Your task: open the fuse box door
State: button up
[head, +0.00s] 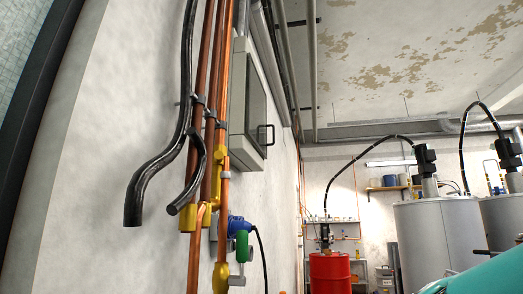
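The fuse box (248,98) is a grey box on the left wall, seen at a steep angle in the head view. Its door (255,110) has a black bar handle (267,134) on its right side and looks shut. Copper pipes stand in front of the box's left edge and hide part of it. My gripper is not in view, so its state is unseen.
Copper pipes (223,190), black hoses (165,165) and a blue and green valve unit (240,230) stick out from the wall near the box. A red drum (330,272) and silver tanks (437,235) stand farther right. A teal surface (490,272) fills the lower right corner.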

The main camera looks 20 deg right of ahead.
aim_at(257, 126)
jog(key=z, duration=1.35)
jog(key=i, duration=1.35)
jog(key=u, duration=0.3)
